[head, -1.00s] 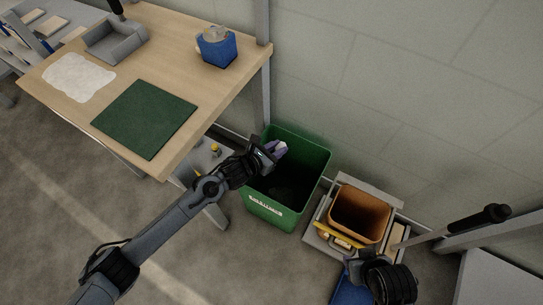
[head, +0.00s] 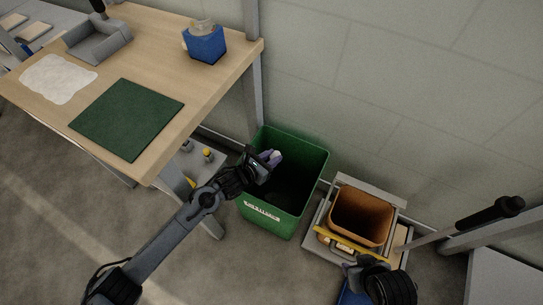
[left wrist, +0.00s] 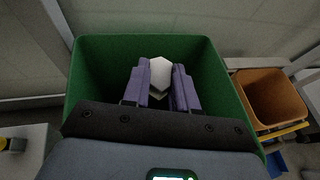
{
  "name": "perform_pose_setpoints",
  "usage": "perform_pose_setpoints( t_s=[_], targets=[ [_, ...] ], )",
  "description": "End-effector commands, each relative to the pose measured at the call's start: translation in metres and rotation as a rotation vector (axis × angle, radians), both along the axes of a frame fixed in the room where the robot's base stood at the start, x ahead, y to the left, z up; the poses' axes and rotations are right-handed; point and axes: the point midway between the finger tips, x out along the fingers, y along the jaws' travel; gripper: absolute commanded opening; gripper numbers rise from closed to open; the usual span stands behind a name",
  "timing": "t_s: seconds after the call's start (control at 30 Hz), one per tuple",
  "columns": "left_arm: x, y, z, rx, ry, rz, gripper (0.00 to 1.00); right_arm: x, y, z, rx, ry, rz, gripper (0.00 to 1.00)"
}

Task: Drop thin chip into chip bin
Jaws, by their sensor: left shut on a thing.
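My left gripper (head: 272,159) is over the mouth of a green bin (head: 268,217) with a white label on its front. Its purple fingers (left wrist: 184,90) are shut on a small, pale, angular chip (left wrist: 160,74). The chip shows at the fingertips in the left wrist view, with the dark inside of the green bin (left wrist: 88,62) around and below it. In the head view the chip (head: 276,154) is only a small light spot. My right gripper (head: 358,274) is at the lower right, dark and partly hidden, and its jaws cannot be made out.
A brown bin (head: 361,217) stands in a grey cart with a yellow bar, right of the green bin. A wooden table (head: 150,165) holds a green mat (head: 127,118), a white cloth (head: 58,79), a grey tray (head: 98,45) and a blue box (head: 205,46).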

Motion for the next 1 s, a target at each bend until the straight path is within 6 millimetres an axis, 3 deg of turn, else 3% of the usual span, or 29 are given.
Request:
perform_pose_setpoints(
  t_s=[0.2,0.23,0.4,0.77,1.0],
  targets=[
    [0.0,0.0,0.0,0.0,0.0,0.0,0.0,0.0,-0.001,0.0,-0.002,0.0,0.001,0.43],
    [0.0,0.0,0.0,0.0,0.0,0.0,0.3,0.0,-0.001,0.0,-0.002,0.0,0.001,0.43],
    [0.0,0.0,0.0,0.0,0.0,0.0,0.56,0.0,0.0,0.0,-0.002,0.001,0.002,0.43],
    [-0.002,0.002,0.002,0.0,0.0,0.0,0.57,0.0,0.001,0.003,0.005,0.001,-0.004,0.43],
    [-0.021,0.019,0.016,0.002,0.0,0.001,0.57,0.0,0.002,0.021,0.007,0.001,-0.005,0.43]
  ],
)
